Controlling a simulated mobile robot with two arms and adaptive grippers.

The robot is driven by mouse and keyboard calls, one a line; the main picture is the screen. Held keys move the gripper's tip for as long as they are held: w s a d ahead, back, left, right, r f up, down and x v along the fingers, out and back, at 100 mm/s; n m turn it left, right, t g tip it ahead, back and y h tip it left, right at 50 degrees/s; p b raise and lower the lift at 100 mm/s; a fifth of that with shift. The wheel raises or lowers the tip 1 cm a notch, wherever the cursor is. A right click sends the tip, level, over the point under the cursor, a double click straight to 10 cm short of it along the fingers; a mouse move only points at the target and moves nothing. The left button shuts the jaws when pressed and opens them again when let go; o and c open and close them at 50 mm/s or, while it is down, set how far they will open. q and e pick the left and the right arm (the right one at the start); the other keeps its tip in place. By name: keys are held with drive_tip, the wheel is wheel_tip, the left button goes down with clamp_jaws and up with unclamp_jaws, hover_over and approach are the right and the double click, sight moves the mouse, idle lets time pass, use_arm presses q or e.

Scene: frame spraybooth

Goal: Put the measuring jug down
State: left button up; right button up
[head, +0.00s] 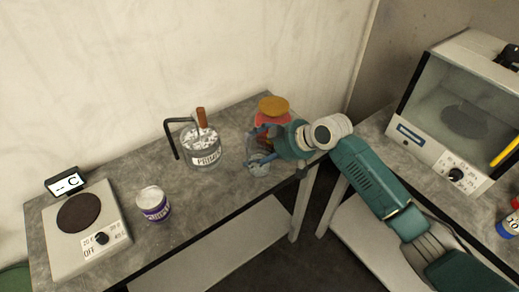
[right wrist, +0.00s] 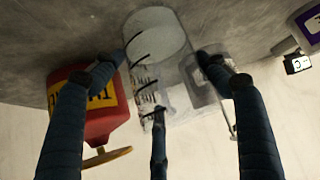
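The clear measuring jug (head: 256,151) is near the right end of the grey bench, partly hidden behind my right gripper (head: 262,163). In the right wrist view the see-through jug (right wrist: 144,82) with black graduation marks lies between the blue fingers of my right gripper (right wrist: 160,75). One fingertip is close to each side and the third finger is in front. I cannot tell whether the fingers press on the jug or whether its base touches the bench. My left gripper is not in view.
A red container with a yellow top (head: 273,108) stands close behind the jug. A glass container marked PRIMER (head: 203,153) with a black handle stands to the left. Further left are a purple-labelled can (head: 153,206) and a hotplate (head: 85,245). The bench front (head: 211,203) is clear.

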sight(272, 146)
drive_tip(key=o, duration=0.3)
drive_tip(key=shift+r, duration=0.15)
drive_tip(key=shift+s+d+r, duration=0.15)
drive_tip(key=shift+d+r, duration=0.05)
drive_tip(key=shift+d, duration=0.15)
drive_tip(key=b+v, duration=0.1)
drive_tip(key=v, duration=1)
drive_tip(key=shift+s+a+r+b, duration=0.1)
drive_tip(key=shift+r+b, duration=0.1)
drive_tip(key=shift+b, duration=0.15)
